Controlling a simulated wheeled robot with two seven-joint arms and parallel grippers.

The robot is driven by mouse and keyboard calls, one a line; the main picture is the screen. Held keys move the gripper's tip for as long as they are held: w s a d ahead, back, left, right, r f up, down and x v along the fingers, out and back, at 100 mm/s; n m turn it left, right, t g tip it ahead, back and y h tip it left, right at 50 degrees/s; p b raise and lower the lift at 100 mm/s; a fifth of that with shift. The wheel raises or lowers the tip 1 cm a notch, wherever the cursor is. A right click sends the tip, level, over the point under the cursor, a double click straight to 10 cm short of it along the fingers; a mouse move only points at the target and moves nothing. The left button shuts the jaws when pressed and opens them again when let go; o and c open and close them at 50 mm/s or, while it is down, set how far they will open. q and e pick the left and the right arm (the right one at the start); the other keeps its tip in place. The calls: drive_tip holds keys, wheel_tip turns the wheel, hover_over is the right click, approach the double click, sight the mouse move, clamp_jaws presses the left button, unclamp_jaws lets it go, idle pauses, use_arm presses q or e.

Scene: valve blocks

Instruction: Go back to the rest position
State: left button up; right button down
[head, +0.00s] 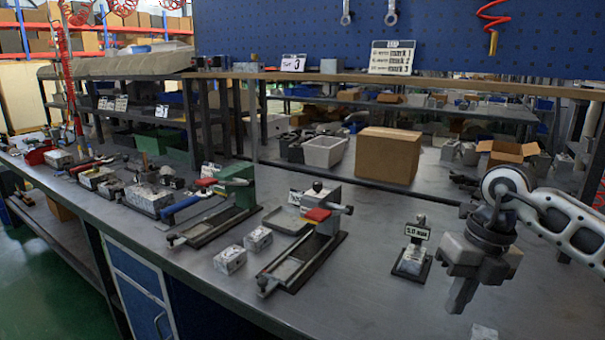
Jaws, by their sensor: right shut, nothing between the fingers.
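My right gripper (462,296) hangs over the right part of the grey workbench (350,305), fingers pointing down. Its fingers are together with nothing between them. It is to the right of a small stand with a label (411,258). My left gripper is not in view. Two marking fixtures stand on the bench: one with a green block (237,183) and one with a grey block and red part (318,214). Two small metal valve blocks (230,260) and (258,239) lie between the fixtures, apart from my gripper.
Another small block (484,332) lies at the bottom edge, near below my right gripper. A cardboard box (388,155) and grey bins (325,151) stand further back. Tools and blocks (148,200) crowd the left side. The front middle of the bench is clear.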

drive_tip(key=s+a+m+t+y, duration=0.1)
drive_tip(key=s+a+m+y, duration=0.25)
drive_tip(key=a+y, duration=0.7)
drive_tip(key=s+a+m+t+y, duration=0.2)
drive_tip(key=s+a+y, duration=0.35)
drive_tip(key=a, duration=0.85)
drive_tip(key=w+d+f+m+t+h, duration=0.2)
drive_tip(key=d+f+m+t+h, duration=0.15)
drive_tip(key=m+t, duration=0.45)
drive_tip(key=w+d+f+m+t+h, duration=0.2)
drive_tip(key=d+f+m+t+h, duration=0.3)
drive_tip(key=m, duration=0.6)
drive_tip(key=s+d+f+m+g+h, duration=0.2)
drive_tip(key=s+f+m, duration=0.3)
drive_tip(key=f, duration=0.3)
drive_tip(key=s+d+f+m+g+h, duration=0.3)
drive_tip(key=s+d+f+m+h, duration=0.1)
drive_tip(key=s+f, duration=0.3)
drive_tip(key=shift+s+f+m, duration=0.4)
drive_tip(key=shift+m, duration=0.05)
drive_tip(key=shift+h, duration=0.25)
